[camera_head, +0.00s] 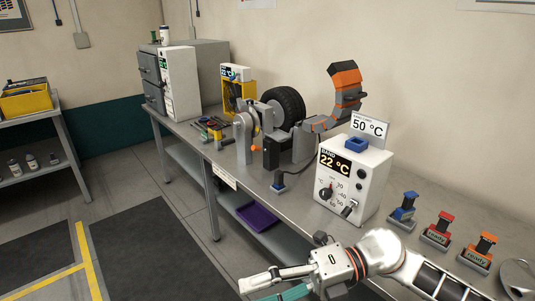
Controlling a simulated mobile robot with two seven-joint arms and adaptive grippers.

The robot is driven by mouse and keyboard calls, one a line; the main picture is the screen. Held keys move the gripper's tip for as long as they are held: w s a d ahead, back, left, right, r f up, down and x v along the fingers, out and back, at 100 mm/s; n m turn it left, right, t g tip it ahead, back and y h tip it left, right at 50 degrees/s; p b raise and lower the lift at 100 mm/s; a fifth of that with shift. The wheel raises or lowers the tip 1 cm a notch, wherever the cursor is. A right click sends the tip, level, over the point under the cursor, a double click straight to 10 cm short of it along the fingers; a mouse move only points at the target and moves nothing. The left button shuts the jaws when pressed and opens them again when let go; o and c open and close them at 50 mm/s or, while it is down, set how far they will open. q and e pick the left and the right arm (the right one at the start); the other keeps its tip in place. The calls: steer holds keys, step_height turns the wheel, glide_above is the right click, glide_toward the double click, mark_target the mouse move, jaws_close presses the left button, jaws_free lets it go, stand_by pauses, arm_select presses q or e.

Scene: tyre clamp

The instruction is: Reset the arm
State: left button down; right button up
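My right gripper (275,285) comes in from the lower right and hangs in front of the bench's front edge, low in the picture. A pale finger points left, and a teal piece lies beside it, partly cut off by the bottom edge. I cannot tell whether the teal piece is held or part of the gripper. My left gripper is not in view. On the bench, a curved orange and grey segmented clamp (347,80) rises beside a black tyre (288,103) on a grey stand.
A white control box (352,185) reads 22 °C, with a 50 °C sign (370,125) behind it. Blue, red and orange connectors (403,208) stand on the bench (300,215) at right, near my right arm. A grey cabinet (205,70) stands far left. The floor at lower left is clear.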

steer(key=w+r+m+t+y, duration=0.2)
steer(key=w+m+t+y, duration=0.35)
steer(key=m+t, duration=0.7)
steer(key=w+d+f+m+t+h, duration=0.5)
steer(key=d+f+m+t+h, duration=0.35)
steer(key=m, duration=0.45)
steer(key=s+d+f+m+g+h, duration=0.2)
steer(key=s+d+f+m+h, duration=0.1)
steer(key=f, duration=0.5)
steer(key=s+d+f+m+g+h, duration=0.2)
steer(key=s+d+f+m+h, duration=0.1)
steer(key=f, duration=0.6)
steer(key=s+d+f+m+g+h, duration=0.2)
steer(key=s+d+f+m+h, duration=0.2)
steer(key=s+d+f, duration=0.3)
step_height(320, 180, down, 2)
steer(key=shift+s+f, duration=0.1)
steer(key=shift+s, duration=0.35)
